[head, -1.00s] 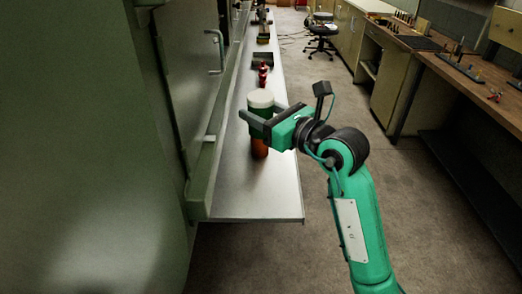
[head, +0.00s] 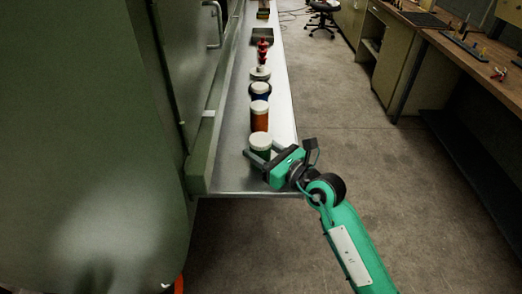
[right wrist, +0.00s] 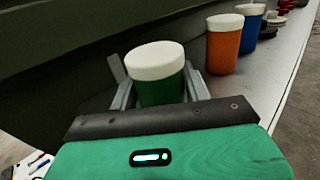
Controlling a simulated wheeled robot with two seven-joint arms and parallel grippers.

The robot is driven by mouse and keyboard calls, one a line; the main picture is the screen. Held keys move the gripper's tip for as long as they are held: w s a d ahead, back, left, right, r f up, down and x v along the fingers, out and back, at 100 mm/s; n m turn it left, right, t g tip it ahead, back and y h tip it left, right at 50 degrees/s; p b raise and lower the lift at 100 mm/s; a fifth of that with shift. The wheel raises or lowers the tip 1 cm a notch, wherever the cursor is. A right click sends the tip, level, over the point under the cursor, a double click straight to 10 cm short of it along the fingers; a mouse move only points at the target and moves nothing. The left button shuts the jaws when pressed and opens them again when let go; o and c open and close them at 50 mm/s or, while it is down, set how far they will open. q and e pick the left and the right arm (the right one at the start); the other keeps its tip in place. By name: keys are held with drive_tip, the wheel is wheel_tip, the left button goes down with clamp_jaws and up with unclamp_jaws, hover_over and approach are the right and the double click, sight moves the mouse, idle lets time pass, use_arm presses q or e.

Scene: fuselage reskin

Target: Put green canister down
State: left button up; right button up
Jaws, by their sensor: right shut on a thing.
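The green canister (head: 261,143) with a white lid is at the near end of the long metal shelf (head: 228,180). It also shows in the right wrist view (right wrist: 158,90), upright. My right gripper (head: 262,156) is shut on it, with one finger on each side. The canister's lower part is hidden by the gripper, so I cannot tell whether its base touches the shelf. My left gripper is not in view.
An orange canister (head: 259,117) stands just beyond, then a blue canister (head: 260,91) and red items (head: 263,47) farther along. A green wall (head: 120,120) borders the shelf on the left. The shelf's right edge drops to open floor (head: 340,130).

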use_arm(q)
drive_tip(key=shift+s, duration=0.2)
use_arm(e)
drive_tip(key=shift+f, duration=0.15)
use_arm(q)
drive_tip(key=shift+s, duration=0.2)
use_arm(e)
drive_tip(key=o, duration=1.1)
drive_tip(key=shift+c, duration=0.2)
drive_tip(key=shift+r, duration=0.2)
drive_tip(key=b+v, duration=0.1)
drive_tip(key=v, duration=1)
drive_tip(key=shift+s+d+f+b, duration=0.1)
drive_tip(key=shift+s+f+b, duration=0.1)
drive_tip(key=shift+b, duration=0.15)
drive_tip(key=shift+s+d+r, duration=0.1)
drive_tip(key=shift+s+d, duration=0.1)
drive_tip(key=shift+d, duration=0.05)
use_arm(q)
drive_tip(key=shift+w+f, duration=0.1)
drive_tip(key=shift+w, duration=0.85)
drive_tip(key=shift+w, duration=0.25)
use_arm(e)
drive_tip(key=shift+r, duration=0.1)
